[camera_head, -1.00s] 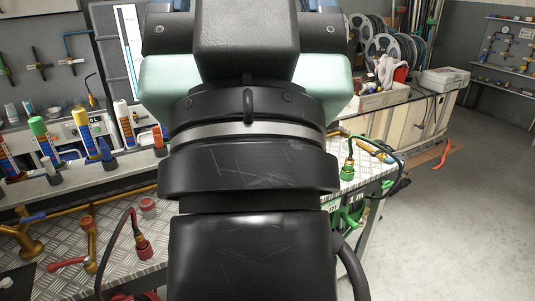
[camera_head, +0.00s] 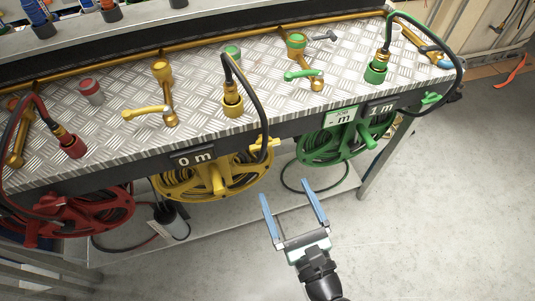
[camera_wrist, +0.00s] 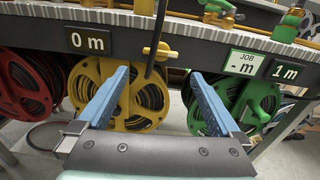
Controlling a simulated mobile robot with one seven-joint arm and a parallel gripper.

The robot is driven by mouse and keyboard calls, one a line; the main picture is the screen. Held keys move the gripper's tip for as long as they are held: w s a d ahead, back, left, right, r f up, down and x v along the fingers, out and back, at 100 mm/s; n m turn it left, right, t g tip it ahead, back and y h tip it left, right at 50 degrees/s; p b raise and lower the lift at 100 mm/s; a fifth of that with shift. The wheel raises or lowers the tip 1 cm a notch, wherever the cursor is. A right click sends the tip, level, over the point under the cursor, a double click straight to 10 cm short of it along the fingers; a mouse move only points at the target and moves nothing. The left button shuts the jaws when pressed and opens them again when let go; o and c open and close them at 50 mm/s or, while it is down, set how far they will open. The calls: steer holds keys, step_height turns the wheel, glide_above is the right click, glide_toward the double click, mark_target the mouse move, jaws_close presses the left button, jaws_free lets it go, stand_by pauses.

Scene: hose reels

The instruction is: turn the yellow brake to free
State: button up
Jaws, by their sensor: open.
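The yellow brake (camera_head: 265,146) is a small yellow handle on the front edge of the bench, just right of the 0 m sign. It also shows in the wrist view (camera_wrist: 164,52), partly crossed by a black hose. The yellow reel (camera_head: 212,176) hangs below the bench, left of the brake. My gripper (camera_head: 287,193) is open and empty, in front of the bench and below the brake. Its two blue fingers point toward the bench. In the wrist view the brake lies beyond and slightly above the gap between the fingertips (camera_wrist: 160,78), apart from them.
A red reel (camera_head: 80,213) hangs at left and a green reel (camera_head: 345,138) at right. A looped black hose (camera_head: 264,100) hangs over the bench edge near the brake. Valves and fittings stand on the metal bench top (camera_head: 205,85).

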mark_target(266, 148)
steer(key=shift+m, duration=0.4)
steer(key=x, duration=1.2)
steer(key=shift+w+d+f, duration=0.1)
steer(key=shift+w+f, duration=0.15)
steer(key=shift+f, duration=0.05)
steer(key=c, duration=1)
